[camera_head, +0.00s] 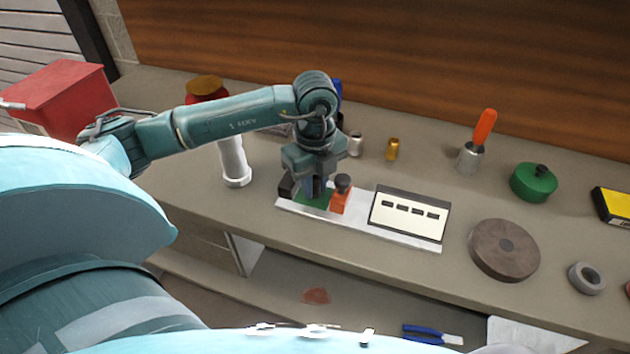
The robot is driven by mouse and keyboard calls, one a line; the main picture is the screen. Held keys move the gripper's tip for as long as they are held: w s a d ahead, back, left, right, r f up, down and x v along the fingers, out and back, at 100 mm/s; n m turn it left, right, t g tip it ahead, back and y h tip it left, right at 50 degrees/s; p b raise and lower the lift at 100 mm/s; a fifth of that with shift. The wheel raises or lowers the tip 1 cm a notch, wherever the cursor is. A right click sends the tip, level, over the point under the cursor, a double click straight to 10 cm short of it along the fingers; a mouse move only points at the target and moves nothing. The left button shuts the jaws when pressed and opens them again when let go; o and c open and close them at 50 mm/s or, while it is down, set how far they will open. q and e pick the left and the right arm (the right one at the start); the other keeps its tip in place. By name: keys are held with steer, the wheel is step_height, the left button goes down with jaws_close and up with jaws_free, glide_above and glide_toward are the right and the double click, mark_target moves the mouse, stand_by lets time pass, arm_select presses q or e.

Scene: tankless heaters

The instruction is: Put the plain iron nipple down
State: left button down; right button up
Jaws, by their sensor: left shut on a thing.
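My left gripper (318,188) points down over the left part of a pale, narrow tray (283,203) on the bench. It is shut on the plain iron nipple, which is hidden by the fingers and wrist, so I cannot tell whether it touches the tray. A green patch (312,202) shows on the tray under the fingers. An orange block (340,202) with a dark round piece (343,182) above it stands just right of the fingers. My right gripper is not in view.
On the tray's right is a white panel (409,226) with dark slots. Behind stand a silver cylinder (355,144) and a brass cylinder (392,149). A white cylinder (234,165) is left. An orange-handled can (470,157), green container (533,183) and brown disc (504,264) are right.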

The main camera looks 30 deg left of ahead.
mark_target(315, 178)
arm_select(q)
steer(key=c, duration=1.8)
jaws_free()
steer(key=shift+f, duration=0.15)
steer(key=o, duration=0.5)
steer(key=shift+r, duration=0.35)
step_height(315, 178, up, 12)
steer(key=shift+f, duration=0.15)
